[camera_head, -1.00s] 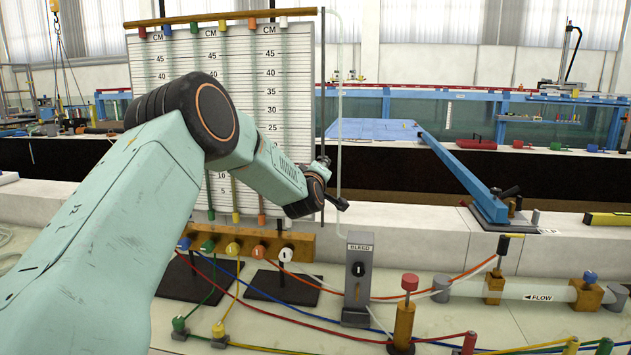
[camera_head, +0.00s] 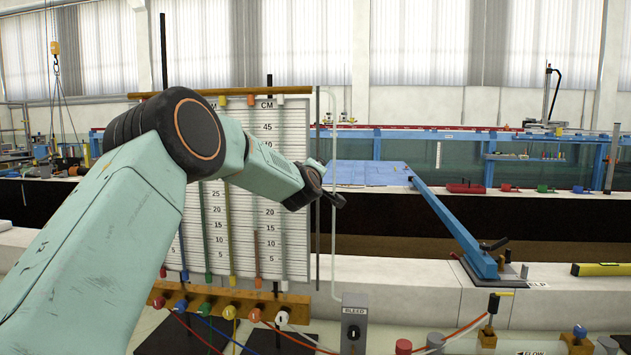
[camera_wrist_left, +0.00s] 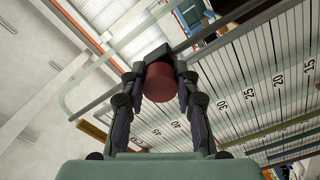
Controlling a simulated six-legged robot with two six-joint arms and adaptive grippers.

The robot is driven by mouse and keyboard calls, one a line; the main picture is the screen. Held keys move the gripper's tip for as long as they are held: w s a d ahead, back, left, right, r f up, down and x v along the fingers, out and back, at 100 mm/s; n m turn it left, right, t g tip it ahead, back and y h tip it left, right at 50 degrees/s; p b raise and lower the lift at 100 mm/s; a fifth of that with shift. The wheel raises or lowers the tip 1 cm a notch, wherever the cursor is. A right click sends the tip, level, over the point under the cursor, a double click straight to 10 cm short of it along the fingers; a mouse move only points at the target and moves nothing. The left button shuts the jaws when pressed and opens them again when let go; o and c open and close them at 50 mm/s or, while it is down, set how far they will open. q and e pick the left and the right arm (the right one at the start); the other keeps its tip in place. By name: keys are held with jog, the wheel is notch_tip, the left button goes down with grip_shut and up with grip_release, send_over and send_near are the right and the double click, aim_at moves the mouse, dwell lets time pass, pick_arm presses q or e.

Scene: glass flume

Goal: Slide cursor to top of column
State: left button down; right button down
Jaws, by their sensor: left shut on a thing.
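My left gripper (camera_wrist_left: 158,95) is shut on a round dark-red knob, seemingly the cursor (camera_wrist_left: 160,82), in the left wrist view. A dark block (camera_wrist_left: 155,55) sits just behind the knob. In the head view my left gripper (camera_head: 336,197) is at the right edge of the white scale board (camera_head: 295,150), near the level of the 20 to 25 marks. The knob is not discernible there. A dark upright rod (camera_head: 318,245) runs along the board's right side, close to the gripper. My left arm hides much of the board's left part. My right gripper is out of view.
A wooden rail (camera_head: 295,90) tops the board, and a lower wooden manifold (camera_head: 255,303) carries coloured knobs. A clear tube (camera_head: 335,262) stands right of the rod. A grey BLEED box (camera_head: 354,322) stands below. A blue sloping bar (camera_head: 450,222) lies further right.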

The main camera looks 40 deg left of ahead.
pick_arm(q)
jog(key=shift+a+r+p, duration=0.1)
jog(key=shift+r+p, duration=0.35)
jog(key=shift+r, duration=0.85)
jog(key=c, duration=1.4)
grip_release()
jog(key=shift+f, duration=0.1)
jog(key=o, duration=0.4)
jog(key=shift+a+f, duration=0.1)
jog(key=shift+a, duration=0.1)
jog(key=shift+w, duration=0.1)
jog(key=shift+d, duration=0.15)
jog(key=shift+v, duration=6.1)
